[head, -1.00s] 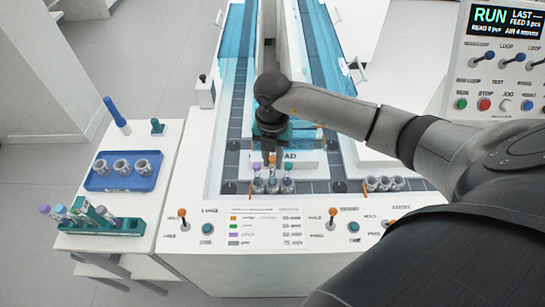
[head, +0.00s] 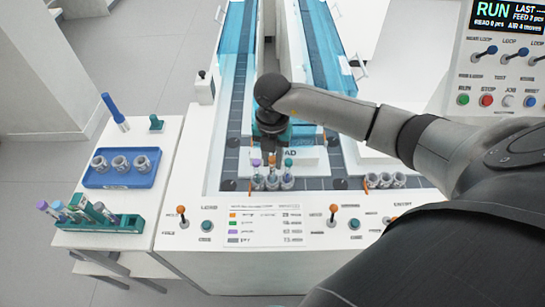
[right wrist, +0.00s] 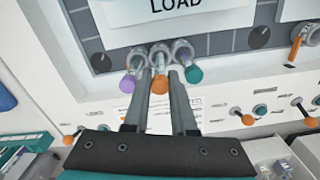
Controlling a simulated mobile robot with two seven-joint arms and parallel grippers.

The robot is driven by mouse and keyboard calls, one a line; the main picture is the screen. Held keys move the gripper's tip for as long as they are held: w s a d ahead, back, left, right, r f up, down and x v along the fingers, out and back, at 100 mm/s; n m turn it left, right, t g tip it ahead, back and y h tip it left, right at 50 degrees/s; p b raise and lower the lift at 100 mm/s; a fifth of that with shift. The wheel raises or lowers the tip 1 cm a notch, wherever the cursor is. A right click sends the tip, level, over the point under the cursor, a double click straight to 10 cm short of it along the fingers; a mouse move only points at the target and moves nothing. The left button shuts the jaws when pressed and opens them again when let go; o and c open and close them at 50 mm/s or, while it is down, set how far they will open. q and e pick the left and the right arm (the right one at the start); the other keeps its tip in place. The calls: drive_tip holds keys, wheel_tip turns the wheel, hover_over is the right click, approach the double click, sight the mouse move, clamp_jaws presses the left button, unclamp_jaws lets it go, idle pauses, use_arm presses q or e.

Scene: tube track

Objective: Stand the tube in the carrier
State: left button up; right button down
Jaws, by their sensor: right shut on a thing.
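My right gripper (head: 272,153) reaches down over the load lane and is shut on the orange-capped tube (head: 272,162). The orange cap (right wrist: 160,84) shows between the fingertips in the right wrist view. The tube stands upright at the middle of a row of grey ring-shaped carriers (head: 272,182). A purple-capped tube (head: 256,164) and a teal-capped tube (head: 289,164) stand in the carriers on either side. How deep the held tube sits is hard to tell. My left gripper is not in view.
A blue tray (head: 122,182) with grey carriers and a green rack (head: 128,223) with several tubes stand on the left side table. More carriers (head: 386,181) sit in the right lane. Knobs and levers (head: 182,213) line the front panel.

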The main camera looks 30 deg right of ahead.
drive_tip(key=c, duration=0.7)
unclamp_jaws()
drive_tip(key=shift+o, duration=0.2)
wheel_tip(320, 180, up, 15)
drive_tip(key=p, duration=0.2)
drive_tip(key=shift+r, duration=0.15)
idle(0.4)
